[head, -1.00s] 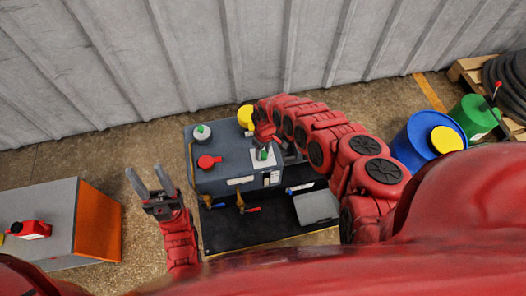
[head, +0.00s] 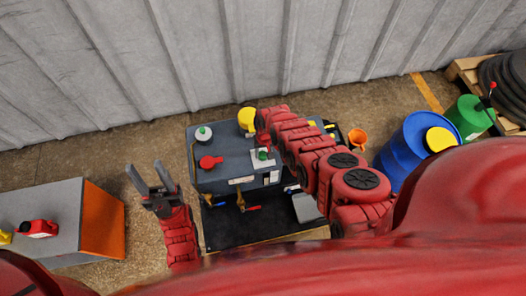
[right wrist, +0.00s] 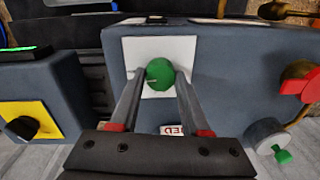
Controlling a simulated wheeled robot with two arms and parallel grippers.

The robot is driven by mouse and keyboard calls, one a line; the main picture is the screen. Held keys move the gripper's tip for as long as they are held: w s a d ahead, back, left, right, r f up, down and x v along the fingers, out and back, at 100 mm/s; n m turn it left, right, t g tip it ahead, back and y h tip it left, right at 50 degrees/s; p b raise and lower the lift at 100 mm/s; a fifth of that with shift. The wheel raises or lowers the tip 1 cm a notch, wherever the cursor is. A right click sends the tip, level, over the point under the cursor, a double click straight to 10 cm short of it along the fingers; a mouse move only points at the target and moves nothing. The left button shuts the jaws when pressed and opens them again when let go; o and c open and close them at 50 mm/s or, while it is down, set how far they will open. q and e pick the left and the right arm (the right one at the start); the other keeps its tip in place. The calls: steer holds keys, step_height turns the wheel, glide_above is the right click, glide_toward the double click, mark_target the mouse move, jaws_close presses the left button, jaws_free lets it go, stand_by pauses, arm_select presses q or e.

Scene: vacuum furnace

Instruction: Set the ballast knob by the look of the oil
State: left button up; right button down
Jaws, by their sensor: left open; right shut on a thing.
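A round green knob (head: 263,154) sits on a white plate on top of a grey machine (head: 225,178). It also shows in the right wrist view (right wrist: 160,74), with a small mark on its left side. My right gripper (right wrist: 160,82) reaches it from the wall side, with one finger on each side of the knob, shut on it. In the head view the right arm hides most of that gripper. My left gripper (head: 151,178) is open and empty, left of the machine. I cannot make out any oil.
A red handle (head: 209,161) and a white cap with a green top (head: 203,133) are on the machine. A yellow part (head: 246,117) is behind. A grey bench (head: 62,205) stands left, a blue drum (head: 405,150) right. Bare floor lies between bench and machine.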

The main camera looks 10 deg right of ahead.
steer(key=shift+w+m, duration=0.1)
steer(key=shift+m, duration=0.4)
steer(key=shift+c, duration=1.9)
jaws_free()
